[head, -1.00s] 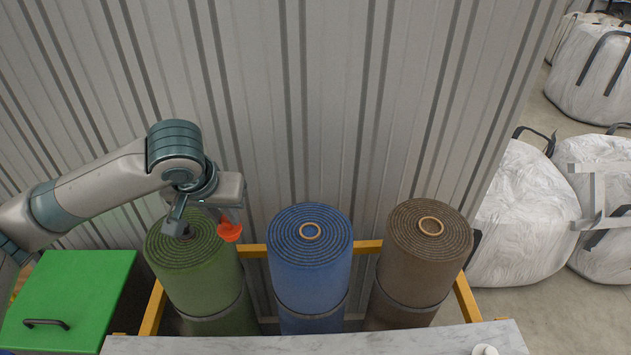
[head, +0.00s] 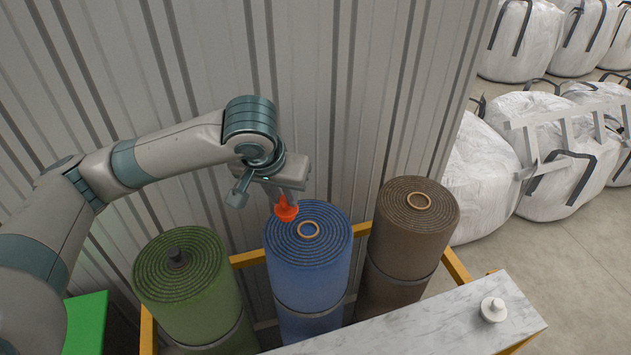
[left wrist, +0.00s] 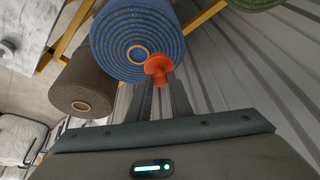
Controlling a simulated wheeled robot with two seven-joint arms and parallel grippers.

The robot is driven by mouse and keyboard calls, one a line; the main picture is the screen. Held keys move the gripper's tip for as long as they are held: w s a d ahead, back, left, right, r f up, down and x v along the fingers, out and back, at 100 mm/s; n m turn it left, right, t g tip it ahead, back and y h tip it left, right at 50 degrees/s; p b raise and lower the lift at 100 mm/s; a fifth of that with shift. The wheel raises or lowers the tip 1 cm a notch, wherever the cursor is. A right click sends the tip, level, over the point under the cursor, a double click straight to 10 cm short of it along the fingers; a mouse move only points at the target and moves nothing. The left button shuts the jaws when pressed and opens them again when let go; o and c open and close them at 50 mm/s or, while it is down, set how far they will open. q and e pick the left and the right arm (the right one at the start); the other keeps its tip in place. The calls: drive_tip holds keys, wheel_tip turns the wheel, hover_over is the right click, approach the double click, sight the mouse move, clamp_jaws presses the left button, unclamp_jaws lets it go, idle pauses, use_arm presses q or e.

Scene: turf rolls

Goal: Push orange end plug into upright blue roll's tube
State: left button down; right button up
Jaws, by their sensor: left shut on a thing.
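The upright blue roll (head: 306,270) stands in the middle of the rack, its tube (head: 308,229) open at the top with a tan rim. My left gripper (head: 288,196) is shut on the orange end plug (head: 286,211) and holds it at the upper left of the blue roll's top, beside the tube mouth. In the left wrist view the plug (left wrist: 158,68) sits between the fingertips (left wrist: 160,85), next to the tube's rim (left wrist: 137,54) on the blue roll (left wrist: 125,28). I cannot tell its exact height above the roll. My right gripper is not in view.
A marble slab (head: 410,325) with a white knobbed piece (head: 493,309) lies in front. A corrugated wall (head: 330,100) rises behind; white bags (head: 540,150) stand right.

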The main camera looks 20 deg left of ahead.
use_arm(q)
drive_tip(key=shift+w+d, duration=0.1)
drive_tip(key=shift+d, duration=0.1)
drive_tip(key=shift+d, duration=0.1)
drive_tip(key=shift+r+m+p, duration=0.25)
drive_tip(key=shift+m+p, duration=0.05)
drive_tip(key=shift+p, duration=0.15)
drive_tip(key=d+m+h+p, duration=0.1)
drive_tip(key=m+p, duration=0.1)
drive_tip(key=p, duration=0.1)
drive_tip(key=d+r+m+h+p, duration=0.1)
drive_tip(key=m+p, duration=0.2)
drive_tip(key=p, duration=0.1)
drive_tip(key=w+d+r+m+g+h+p, duration=0.1)
drive_tip(key=m+p, duration=0.1)
drive_tip(key=p, duration=0.1)
drive_tip(key=shift+d+r+m+p, duration=0.15)
drive_tip(key=shift+r+m+p, duration=0.05)
drive_tip(key=shift+m+p, duration=0.2)
